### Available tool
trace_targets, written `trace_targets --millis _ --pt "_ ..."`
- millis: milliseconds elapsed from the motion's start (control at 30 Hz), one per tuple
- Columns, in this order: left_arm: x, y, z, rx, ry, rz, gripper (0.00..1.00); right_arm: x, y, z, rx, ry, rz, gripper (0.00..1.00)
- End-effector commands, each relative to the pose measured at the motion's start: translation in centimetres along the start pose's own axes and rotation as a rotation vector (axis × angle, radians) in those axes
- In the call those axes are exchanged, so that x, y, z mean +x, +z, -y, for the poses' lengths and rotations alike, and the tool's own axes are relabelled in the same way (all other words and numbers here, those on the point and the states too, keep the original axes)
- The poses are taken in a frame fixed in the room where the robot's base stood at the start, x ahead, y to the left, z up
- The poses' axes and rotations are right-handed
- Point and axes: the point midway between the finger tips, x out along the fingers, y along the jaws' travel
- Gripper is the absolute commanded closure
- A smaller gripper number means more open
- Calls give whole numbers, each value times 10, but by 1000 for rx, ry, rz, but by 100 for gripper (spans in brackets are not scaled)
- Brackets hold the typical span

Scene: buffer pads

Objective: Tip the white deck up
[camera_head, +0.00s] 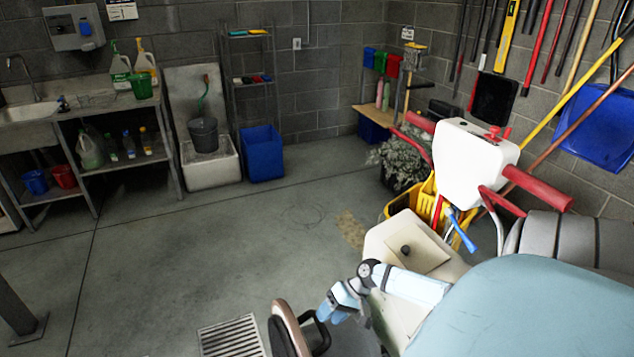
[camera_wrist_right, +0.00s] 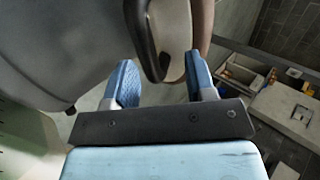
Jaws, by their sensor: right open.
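A rounded pad-like piece with a brown and pale rim (camera_head: 288,325), perhaps the deck, stands steeply tilted at the bottom of the head view, partly cut off. A black loop handle (camera_head: 322,335) is on its right side. My right gripper (camera_head: 328,311) is open at the handle's upper end. In the right wrist view, the black handle (camera_wrist_right: 144,38) reaches between the two blue fingers of my right gripper (camera_wrist_right: 160,64); I cannot tell whether they touch it. A large grey rounded surface (camera_wrist_right: 60,45) fills the left there. My left gripper is not in view.
A cream machine body (camera_head: 408,243) and white control head (camera_head: 476,160) with red handles stand to the right. A yellow bucket (camera_head: 425,200) is beside them. A floor grate (camera_head: 231,338) lies left of the deck. The middle floor is clear.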

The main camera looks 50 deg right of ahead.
Motion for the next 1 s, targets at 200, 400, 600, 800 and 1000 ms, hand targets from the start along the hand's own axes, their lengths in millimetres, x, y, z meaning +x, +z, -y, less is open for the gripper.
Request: trace_targets --millis 200,400,600,800,1000 --pt "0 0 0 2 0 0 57 -32 0 0 0 1 1 50" --pt "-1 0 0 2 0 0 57 -40 0 0 0 -1 1 50" --pt "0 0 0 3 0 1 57 -39 0 0 0 -1 1 50" --pt "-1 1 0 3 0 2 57 -39 0 0 0 -1 1 50" --pt "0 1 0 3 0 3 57 -35 5 2 -12 5 10 50"
